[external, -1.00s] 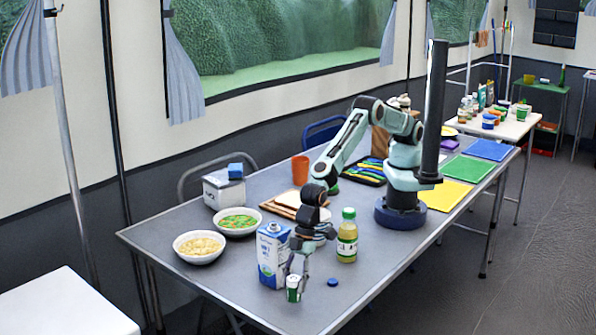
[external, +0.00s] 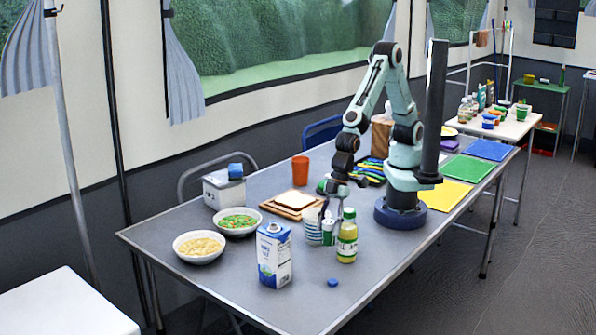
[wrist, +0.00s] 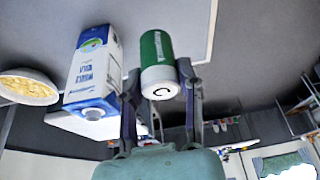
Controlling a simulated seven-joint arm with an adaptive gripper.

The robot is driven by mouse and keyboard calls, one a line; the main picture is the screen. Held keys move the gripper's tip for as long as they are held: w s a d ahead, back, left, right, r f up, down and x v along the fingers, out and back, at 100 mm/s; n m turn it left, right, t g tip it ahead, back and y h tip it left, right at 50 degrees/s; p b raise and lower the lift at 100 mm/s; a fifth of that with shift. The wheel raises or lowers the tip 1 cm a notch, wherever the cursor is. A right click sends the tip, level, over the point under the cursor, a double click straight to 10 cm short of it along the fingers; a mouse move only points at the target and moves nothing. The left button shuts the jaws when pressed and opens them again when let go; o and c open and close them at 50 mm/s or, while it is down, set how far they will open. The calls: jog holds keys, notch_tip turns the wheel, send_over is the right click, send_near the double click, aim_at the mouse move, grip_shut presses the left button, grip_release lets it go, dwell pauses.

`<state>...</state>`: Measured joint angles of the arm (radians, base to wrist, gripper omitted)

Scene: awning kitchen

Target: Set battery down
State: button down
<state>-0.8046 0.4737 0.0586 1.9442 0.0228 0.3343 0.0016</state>
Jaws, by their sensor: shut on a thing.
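The battery, a green and white cylinder (external: 328,232), is upright between the fingers of my gripper (external: 331,222) in the external view. It stands between a striped cup-like thing (external: 313,226) and a yellow-green bottle (external: 347,236). In the wrist view the battery (wrist: 158,62) fills the space between the two fingertips of my gripper (wrist: 159,80), its white end toward the camera. My gripper is shut on it. I cannot tell whether its lower end touches the table (external: 215,275).
A milk carton (external: 274,256) stands in front, with a blue cap (external: 333,282) to its right. Bread lies on a board (external: 290,205) behind. Two bowls, one with pasta (external: 199,246) and one with green food (external: 238,221), are left. The front of the table is mostly clear.

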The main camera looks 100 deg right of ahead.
jog(key=w+d+r+m+t+h, duration=0.1)
jog(key=w+d+m, duration=0.15)
jog(key=d, duration=0.75)
jog(key=w+d+m+t+h, duration=0.15)
jog(key=d+m, duration=0.25)
jog(key=d, duration=0.6)
jog(key=shift+n+g+y, duration=0.25)
jog(key=shift+g, duration=0.2)
jog(key=w+a+f, duration=0.1)
jog(key=w+f, duration=0.2)
jog(key=w, duration=0.1)
jog(key=w+a+f, duration=0.2)
jog(key=w+f, duration=0.1)
jog(key=w, duration=0.1)
jog(key=w+a+f, duration=0.1)
jog(key=w+f, duration=0.1)
jog(key=w, duration=0.2)
jog(key=shift+w+a+f, duration=0.1)
jog(key=shift+a+f, duration=0.05)
jog(key=shift+f, duration=0.25)
jog(key=shift+w+f, duration=0.2)
jog(key=shift+f, duration=0.05)
jog(key=shift+w+a+f, duration=0.1)
jog(key=shift+f, duration=0.75)
jog(key=shift+w+a+f, duration=0.1)
jog(key=shift+f, duration=0.75)
jog(key=shift+f, duration=0.1)
jog(key=c, duration=0.7)
grip_release()
jog(key=shift+f, duration=0.1)
